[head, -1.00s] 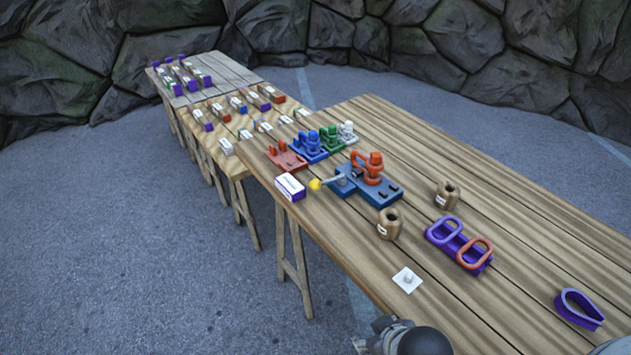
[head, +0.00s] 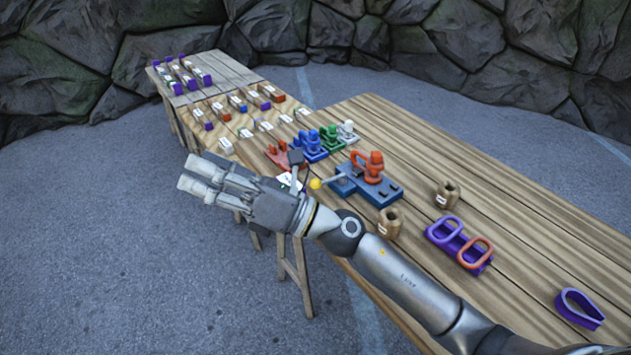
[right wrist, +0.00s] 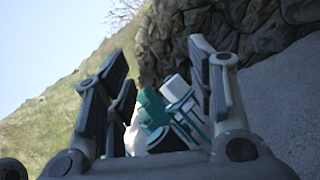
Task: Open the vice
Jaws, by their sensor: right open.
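The vice (head: 362,187) is a blue block on the wooden table, with a grey lever ending in a yellow knob (head: 315,184) on its left side. An orange part (head: 371,167) stands upright on the vice. Whether its jaws are apart is too small to tell. My right gripper (head: 205,178) is open and empty, left of the vice and out beyond the table's left edge, pointing away from the vice. Its spread fingers also show in the right wrist view (right wrist: 165,85), with blurred teal and white shapes beyond them. My left gripper is not in view.
Red, blue, green and white fixtures (head: 310,147) stand behind the vice. My right arm crosses the table's front edge, partly hiding a white box (head: 290,181). Farther tables hold small blocks.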

